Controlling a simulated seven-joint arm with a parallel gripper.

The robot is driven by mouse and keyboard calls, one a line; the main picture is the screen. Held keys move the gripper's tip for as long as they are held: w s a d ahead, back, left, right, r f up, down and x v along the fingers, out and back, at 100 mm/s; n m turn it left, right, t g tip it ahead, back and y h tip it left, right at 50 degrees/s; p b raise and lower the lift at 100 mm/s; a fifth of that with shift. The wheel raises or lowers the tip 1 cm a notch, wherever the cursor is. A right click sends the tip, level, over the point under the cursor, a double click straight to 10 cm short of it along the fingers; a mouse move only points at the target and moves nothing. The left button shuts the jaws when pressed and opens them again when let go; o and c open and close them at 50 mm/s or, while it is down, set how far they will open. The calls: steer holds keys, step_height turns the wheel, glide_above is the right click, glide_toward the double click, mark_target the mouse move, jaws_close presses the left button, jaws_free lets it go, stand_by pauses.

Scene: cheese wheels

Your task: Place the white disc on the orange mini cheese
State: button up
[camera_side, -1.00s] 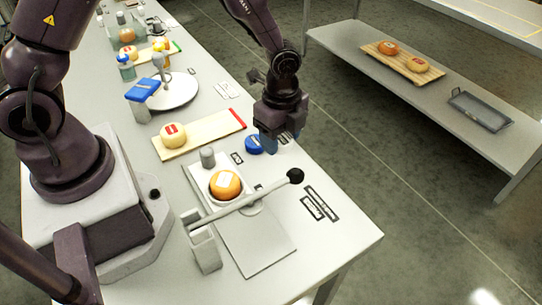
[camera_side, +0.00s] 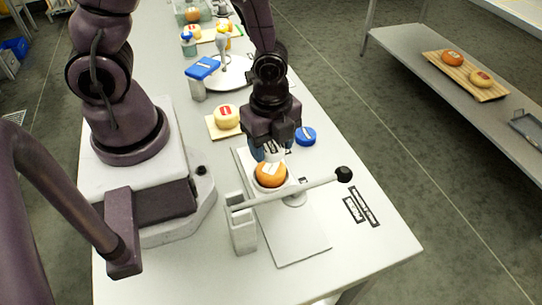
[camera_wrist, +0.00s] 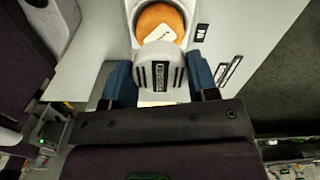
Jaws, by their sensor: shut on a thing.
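The orange mini cheese (camera_side: 276,181) sits in a white round cup on the press board, with a pale paper label on top. It also shows at the top of the wrist view (camera_wrist: 150,17). My gripper (camera_side: 272,147) is just behind the cheese in the side view, pointing down. Its blue fingers are shut on a pale grey-white ribbed piece (camera_wrist: 158,66), which looks to be the white disc. In the side view the piece (camera_side: 274,155) is partly hidden by the fingers. It appears beside and slightly above the cheese; whether they touch I cannot tell.
A press lever (camera_side: 310,187) with a black knob (camera_side: 343,174) crosses in front of the cup from a grey post (camera_side: 242,232). A blue lid (camera_side: 305,135) lies to the right. A yellow cheese (camera_side: 227,116) on a board stands behind.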

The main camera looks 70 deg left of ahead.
mark_target(271, 167)
steer(key=shift+f, duration=1.95)
steer(key=o, duration=0.9)
steer(key=shift+f, duration=0.15)
step_height(271, 167, up, 12)
steer(key=shift+r, duration=0.15)
steer(key=s+a+r+n+t, duration=0.1)
steer(key=a+r+n+t, duration=0.1)
steer(key=r+n, duration=0.6)
steer(key=s+a+r+n+t, duration=0.2)
steer(key=a+r+n+t, duration=0.1)
steer(key=r+n, duration=0.4)
step_height(271, 167, up, 2)
steer(key=shift+s+n+t, duration=0.2)
steer(key=shift+n+t, duration=0.1)
steer(key=shift+n, duration=0.1)
